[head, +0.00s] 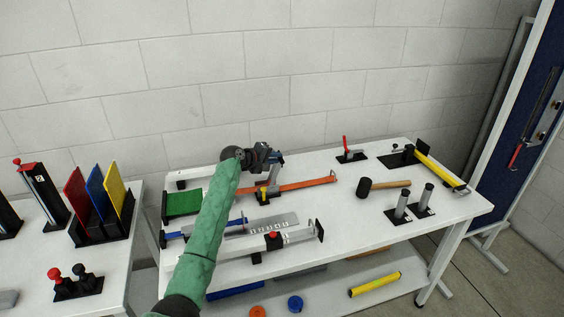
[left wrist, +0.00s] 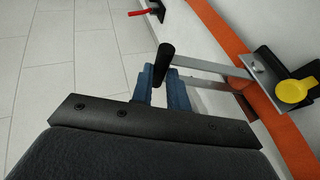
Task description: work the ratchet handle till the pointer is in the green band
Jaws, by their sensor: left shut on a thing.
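The ratchet handle is a flat steel lever (left wrist: 205,66) with a black grip (left wrist: 167,60), best seen in the left wrist view. My left gripper (left wrist: 165,88) has its blue fingers shut on the black grip. In the head view my left gripper (head: 275,160) is above the back left of the table, and my arm hides part of the ratchet. An orange strap (head: 305,185) runs through the ratchet, beside a yellow knob (left wrist: 292,91). I cannot make out the pointer or the green band. My right gripper is not in view.
On the white table (head: 335,212) stand a green panel (head: 184,203), a mallet (head: 385,187), two grey cylinders (head: 402,202) and a red-handled clamp (head: 349,150). A clear-bodied device with a red knob (head: 273,235) lies in front. A block wall is close behind.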

